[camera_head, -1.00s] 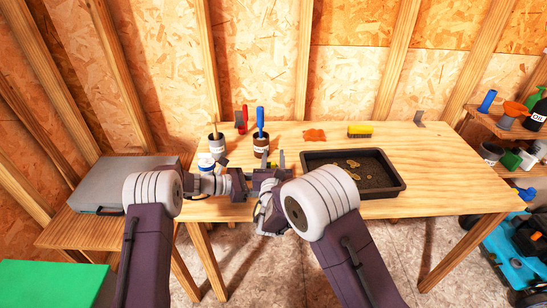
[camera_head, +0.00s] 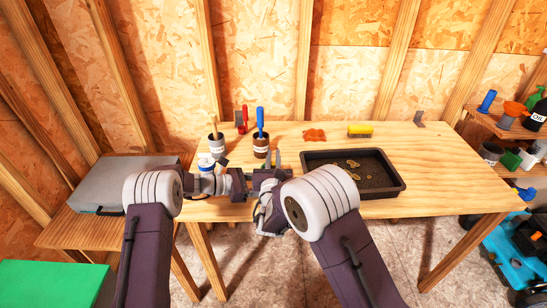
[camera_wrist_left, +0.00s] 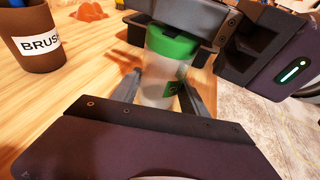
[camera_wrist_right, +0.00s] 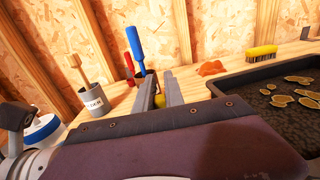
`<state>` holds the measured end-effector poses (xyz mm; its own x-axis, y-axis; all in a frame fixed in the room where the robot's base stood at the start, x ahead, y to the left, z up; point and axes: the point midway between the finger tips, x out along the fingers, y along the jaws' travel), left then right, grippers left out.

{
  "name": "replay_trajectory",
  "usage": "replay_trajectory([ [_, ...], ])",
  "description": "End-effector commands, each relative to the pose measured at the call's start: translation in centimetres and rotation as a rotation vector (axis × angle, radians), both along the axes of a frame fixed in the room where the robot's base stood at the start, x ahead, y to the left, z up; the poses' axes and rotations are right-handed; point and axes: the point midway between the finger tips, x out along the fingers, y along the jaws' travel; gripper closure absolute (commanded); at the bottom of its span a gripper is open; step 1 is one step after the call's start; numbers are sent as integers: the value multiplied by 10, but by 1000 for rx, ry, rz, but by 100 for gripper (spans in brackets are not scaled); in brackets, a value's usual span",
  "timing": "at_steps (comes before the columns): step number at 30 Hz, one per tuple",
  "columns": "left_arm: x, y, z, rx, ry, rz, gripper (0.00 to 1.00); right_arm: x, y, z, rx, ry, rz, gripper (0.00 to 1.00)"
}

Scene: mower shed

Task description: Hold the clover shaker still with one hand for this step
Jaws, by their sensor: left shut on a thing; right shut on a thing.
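The clover shaker (camera_wrist_left: 160,75) has a green lid (camera_wrist_left: 173,42) and a pale clear body with a green mark. In the left wrist view it stands between the two fingers of my left gripper (camera_wrist_left: 158,95), which is shut on its body. In the head view the grippers hide it. My right gripper (camera_wrist_right: 160,88) is close beside my left one over the bench's front edge. It is shut on a small yellow thing (camera_wrist_right: 159,100), mostly hidden by its fingers; I cannot tell what it is.
A dark tray (camera_head: 399,186) of soil lies right of the grippers. A yellow brush (camera_head: 360,129) lies at the back. The bench's right side is clear.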

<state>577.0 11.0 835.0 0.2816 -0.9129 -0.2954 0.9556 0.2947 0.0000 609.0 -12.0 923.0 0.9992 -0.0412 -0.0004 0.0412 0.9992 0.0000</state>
Motion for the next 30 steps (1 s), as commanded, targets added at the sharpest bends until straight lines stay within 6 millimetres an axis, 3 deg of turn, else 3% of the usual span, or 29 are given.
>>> replay_trajectory([
  [21,1,1,0,0,1,3,94,0,1,0,0,-1,0,100],
  [30,1,0,0,0,0,2,94,1,23,0,-1,-1,1,100],
])
